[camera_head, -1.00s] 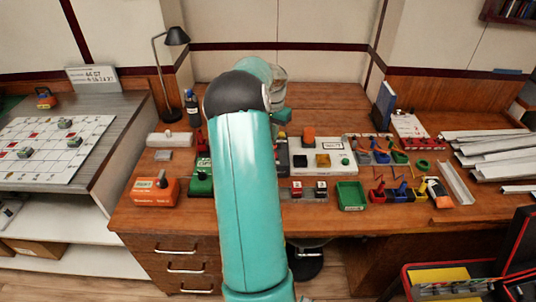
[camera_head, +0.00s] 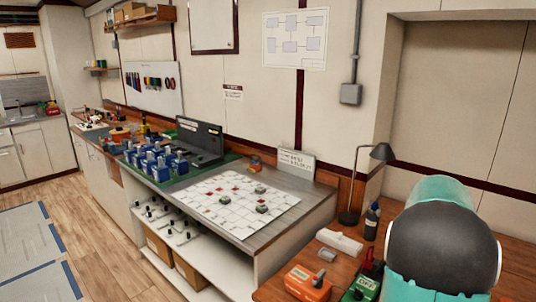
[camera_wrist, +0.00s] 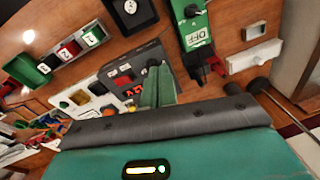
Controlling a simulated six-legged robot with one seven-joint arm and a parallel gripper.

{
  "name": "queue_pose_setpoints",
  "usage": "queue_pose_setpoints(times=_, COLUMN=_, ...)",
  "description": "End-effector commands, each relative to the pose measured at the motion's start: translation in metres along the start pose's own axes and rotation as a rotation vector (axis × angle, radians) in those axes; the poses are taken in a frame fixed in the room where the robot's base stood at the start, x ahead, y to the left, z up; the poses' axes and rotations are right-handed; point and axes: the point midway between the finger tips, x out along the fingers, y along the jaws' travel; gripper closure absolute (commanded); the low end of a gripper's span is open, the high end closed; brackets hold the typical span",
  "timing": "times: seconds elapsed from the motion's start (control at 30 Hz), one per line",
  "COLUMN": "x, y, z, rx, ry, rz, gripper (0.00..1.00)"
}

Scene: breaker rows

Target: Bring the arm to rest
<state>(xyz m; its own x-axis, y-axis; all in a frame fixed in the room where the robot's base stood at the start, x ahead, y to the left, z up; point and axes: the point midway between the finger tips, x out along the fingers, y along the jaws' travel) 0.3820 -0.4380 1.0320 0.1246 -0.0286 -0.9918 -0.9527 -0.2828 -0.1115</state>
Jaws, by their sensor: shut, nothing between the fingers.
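My arm shows in the head view as teal links with a dark round joint at the lower right, above the wooden desk (camera_head: 518,262); my gripper is hidden there. In the wrist view my gripper (camera_wrist: 157,86) shows as two teal fingers, shut together and empty, above the desk top. The fingers overlap a grey device with red digits in the picture. I cannot tell how high they are above it, and no contact shows.
A green box marked OFF (camera_wrist: 195,28) and a white block (camera_wrist: 254,55) lie near the fingers in the wrist view. A black lamp (camera_head: 352,190) and a dark bottle (camera_head: 371,222) stand left of my arm. A white grid board (camera_head: 238,203) lies on the grey counter.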

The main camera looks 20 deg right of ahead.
Motion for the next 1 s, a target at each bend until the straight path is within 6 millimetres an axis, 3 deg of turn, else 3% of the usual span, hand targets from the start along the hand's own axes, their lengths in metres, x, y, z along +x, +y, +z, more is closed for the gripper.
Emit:
queue_pose_setpoints(times=0.03, x=-0.014, y=-0.018, z=0.022, rx=-0.058, ry=0.01, rz=-0.021, gripper=1.0)
queue_pose_setpoints(times=0.2, x=-0.048, y=-0.06, z=0.093, rx=-0.245, ry=0.034, rz=-0.073, gripper=1.0)
queue_pose_setpoints(times=0.43, x=-0.082, y=-0.092, z=0.196, rx=-0.51, ry=0.077, rz=-0.135, gripper=1.0)
queue_pose_setpoints(times=0.67, x=-0.104, y=-0.094, z=0.296, rx=-0.778, ry=0.136, rz=-0.187, gripper=1.0)
queue_pose_setpoints(times=0.8, x=-0.109, y=-0.083, z=0.352, rx=-0.941, ry=0.18, rz=-0.214, gripper=1.0)
queue_pose_setpoints(times=1.0, x=-0.106, y=-0.058, z=0.415, rx=-1.155, ry=0.252, rz=-0.246, gripper=1.0)
